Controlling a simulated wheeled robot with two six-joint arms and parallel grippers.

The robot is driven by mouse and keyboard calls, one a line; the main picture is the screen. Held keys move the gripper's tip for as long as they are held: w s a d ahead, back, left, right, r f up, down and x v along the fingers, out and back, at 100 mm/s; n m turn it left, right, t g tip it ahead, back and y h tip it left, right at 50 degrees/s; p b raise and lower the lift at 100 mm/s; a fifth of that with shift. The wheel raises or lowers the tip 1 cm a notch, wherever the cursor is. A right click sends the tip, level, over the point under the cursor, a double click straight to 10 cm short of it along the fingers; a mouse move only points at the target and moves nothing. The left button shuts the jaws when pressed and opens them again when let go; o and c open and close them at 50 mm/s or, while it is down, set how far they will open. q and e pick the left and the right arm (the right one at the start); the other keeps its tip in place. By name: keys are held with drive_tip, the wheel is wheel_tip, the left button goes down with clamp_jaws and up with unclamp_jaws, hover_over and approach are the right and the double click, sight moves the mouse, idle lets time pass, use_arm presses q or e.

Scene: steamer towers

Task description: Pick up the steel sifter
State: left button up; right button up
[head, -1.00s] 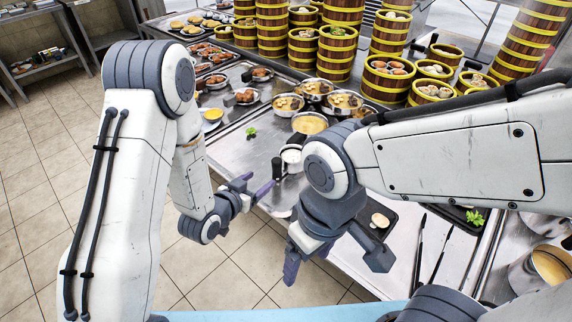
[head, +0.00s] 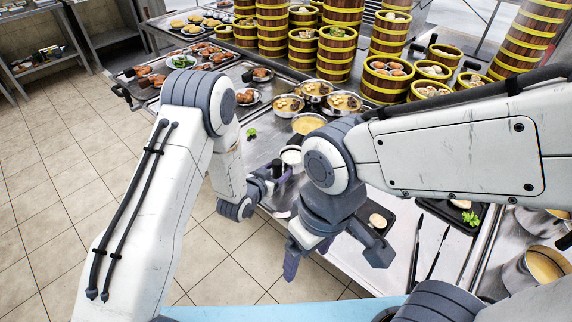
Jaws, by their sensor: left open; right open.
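What looks like the steel sifter (head: 291,157), a small round vessel with a pale top, stands near the table's front edge in the head view, just left of my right arm. A dark upright piece beside it may be its handle. My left gripper (head: 276,174) is open right at its near left side, and its fingers overlap that dark piece in the picture. I cannot tell whether they touch it. My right gripper (head: 334,256) is open and empty, pointing down at the table's front edge. My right arm hides part of the table behind the sifter.
Steel bowls of soup (head: 309,124) stand behind the sifter. Wooden steamer towers (head: 337,55) fill the back. A black tray (head: 381,228) with a pale round item and black tongs (head: 437,252) lie at the right. A steel pot (head: 545,266) stands far right.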

sight(280, 160)
use_arm(q)
drive_tip(key=shift+c, duration=0.4)
clamp_jaws()
drive_tip(key=shift+r, duration=0.15)
drive_tip(key=shift+w+r, duration=0.1)
drive_tip(key=shift+r, duration=0.45)
drive_tip(key=r, duration=0.3)
drive_tip(key=shift+s+d+r+b, duration=0.1)
drive_tip(key=shift+s+d+b, duration=0.2)
drive_tip(key=shift+b, duration=0.1)
drive_tip(key=s+d+r+b, duration=0.1)
drive_tip(key=s+d+r, duration=0.5)
drive_tip(key=s, duration=0.2)
drive_tip(key=shift+s+d+r, duration=0.25)
drive_tip(key=shift+d, duration=0.15)
